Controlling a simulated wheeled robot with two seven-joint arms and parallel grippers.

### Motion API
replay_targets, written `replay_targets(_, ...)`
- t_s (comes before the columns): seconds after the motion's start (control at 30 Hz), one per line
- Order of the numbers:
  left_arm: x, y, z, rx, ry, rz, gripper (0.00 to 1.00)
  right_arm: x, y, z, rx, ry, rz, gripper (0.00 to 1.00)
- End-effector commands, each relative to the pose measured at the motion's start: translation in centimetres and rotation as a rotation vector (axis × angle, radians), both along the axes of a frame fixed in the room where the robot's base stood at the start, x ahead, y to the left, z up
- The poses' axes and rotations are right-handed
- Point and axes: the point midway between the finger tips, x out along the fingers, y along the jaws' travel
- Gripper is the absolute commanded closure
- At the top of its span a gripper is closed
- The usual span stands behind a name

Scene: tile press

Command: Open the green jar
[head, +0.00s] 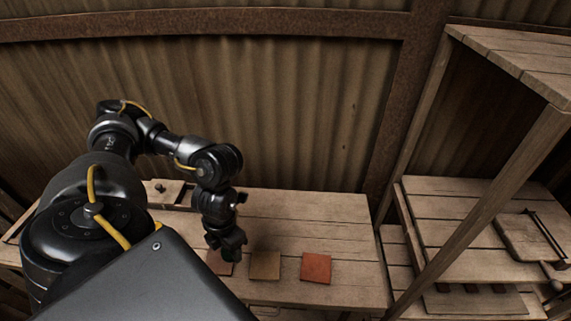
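I cannot tell whether this is part of the green jar or of the gripper. No jar is clearly visible elsewhere. Whether the fingers are open or shut is too small and dark to tell. My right gripper is not in view.
On the wooden table (345,215) lie a tan tile (265,265) and an orange-red tile (316,268), right of the reddish-brown tile (214,264). A wooden block with a dark knob (160,189) sits at the back left. A wooden shelf (455,205) stands right. The table's back right is clear.

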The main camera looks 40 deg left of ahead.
Motion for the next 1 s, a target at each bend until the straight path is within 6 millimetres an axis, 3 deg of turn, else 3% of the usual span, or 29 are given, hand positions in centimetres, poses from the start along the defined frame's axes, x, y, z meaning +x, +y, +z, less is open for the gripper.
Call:
replay_targets(0.57,-0.8,1.5,-0.3,0.003,-0.001,0.156,0.82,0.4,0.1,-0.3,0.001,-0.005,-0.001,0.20)
replay_targets(0.83,1.6,1.9,-1.7,0.003,-0.006,0.157,0.82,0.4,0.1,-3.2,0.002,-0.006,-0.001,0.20)
replay_targets(1.0,5.0,2.5,-3.0,0.003,0.001,0.160,0.82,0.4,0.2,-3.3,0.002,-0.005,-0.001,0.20)
